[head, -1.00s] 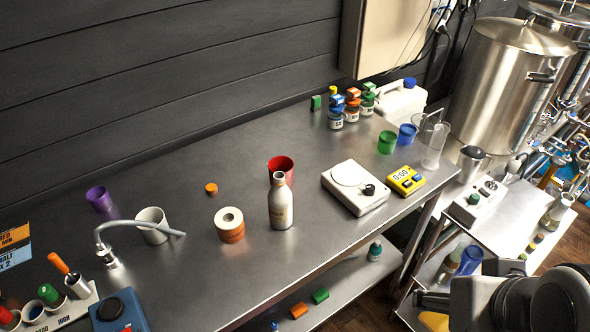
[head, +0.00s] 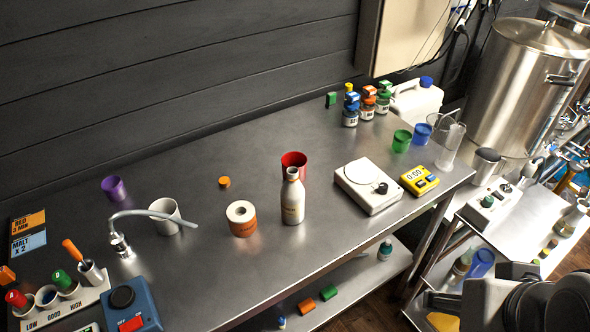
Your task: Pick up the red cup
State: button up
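The red cup (head: 294,160) stands upright on the steel table, just behind a whitish bottle (head: 292,200). The bottle hides the lower front of the cup, and only its rim and upper sides show. Part of my arm (head: 520,300) shows at the lower right corner, far to the right of the cup and in front of the table. I cannot make out the fingertips of my gripper.
A white scale (head: 366,185) and yellow timer (head: 418,180) stand right. Green (head: 401,141) and blue (head: 422,133) cups stand behind.

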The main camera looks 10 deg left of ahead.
jog(key=o, duration=0.4)
jog(key=shift+c, duration=0.2)
